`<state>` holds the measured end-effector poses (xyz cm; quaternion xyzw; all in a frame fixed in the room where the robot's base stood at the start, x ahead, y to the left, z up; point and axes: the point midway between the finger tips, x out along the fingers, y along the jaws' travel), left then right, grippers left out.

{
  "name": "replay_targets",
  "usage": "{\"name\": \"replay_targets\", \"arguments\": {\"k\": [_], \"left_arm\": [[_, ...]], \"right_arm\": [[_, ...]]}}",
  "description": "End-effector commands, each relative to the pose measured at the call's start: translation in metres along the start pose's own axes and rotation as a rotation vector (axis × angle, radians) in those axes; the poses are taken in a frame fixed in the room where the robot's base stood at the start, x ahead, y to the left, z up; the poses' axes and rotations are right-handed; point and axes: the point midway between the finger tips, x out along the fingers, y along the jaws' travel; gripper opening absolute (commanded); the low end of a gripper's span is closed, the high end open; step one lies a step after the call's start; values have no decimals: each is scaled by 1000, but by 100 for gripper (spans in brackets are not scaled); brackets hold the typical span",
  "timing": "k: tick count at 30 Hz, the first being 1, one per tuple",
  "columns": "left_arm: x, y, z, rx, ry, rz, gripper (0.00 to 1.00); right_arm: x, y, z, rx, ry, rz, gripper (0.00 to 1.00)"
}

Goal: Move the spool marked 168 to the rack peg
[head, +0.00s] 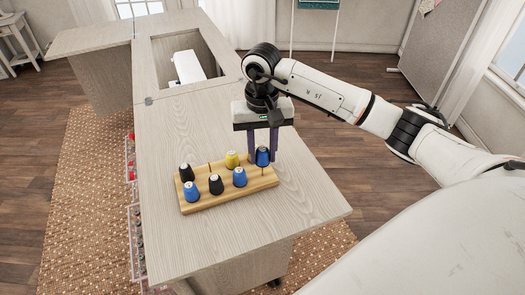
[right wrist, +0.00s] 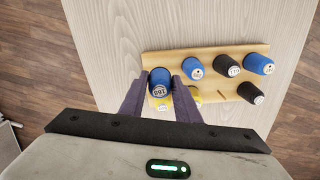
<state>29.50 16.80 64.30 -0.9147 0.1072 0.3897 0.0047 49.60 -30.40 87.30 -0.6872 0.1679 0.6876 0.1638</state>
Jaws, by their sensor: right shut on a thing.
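My right gripper (head: 263,147) is shut on a blue spool (head: 262,157) at the right end of the wooden rack (head: 206,202) in the head view. In the right wrist view, the spool's pale top (right wrist: 159,91) seems to read 168, and the dark purple fingers (right wrist: 156,100) stand on either side of it. The spool is upright and looks larger than the others there; I cannot tell whether its base touches the rack. A bare peg (head: 210,168) stands in the rack's back row, between a black spool (head: 186,173) and a yellow spool (head: 232,160). My left gripper is not in view.
The rack's front row holds a blue spool (head: 191,193), a black spool (head: 216,185) and another blue spool (head: 240,178). The cabinet top (head: 178,130) is clear around the rack. A white machine (head: 188,68) sits in the recess behind.

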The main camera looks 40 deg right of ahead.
Motion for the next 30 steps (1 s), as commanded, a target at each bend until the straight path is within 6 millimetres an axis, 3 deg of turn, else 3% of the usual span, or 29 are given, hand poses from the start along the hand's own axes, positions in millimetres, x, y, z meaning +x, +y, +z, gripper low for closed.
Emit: {"name": "replay_targets", "arguments": {"k": [30], "left_arm": [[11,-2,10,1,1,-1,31]], "right_arm": [[17,0,0,0,-1,1,8]]}}
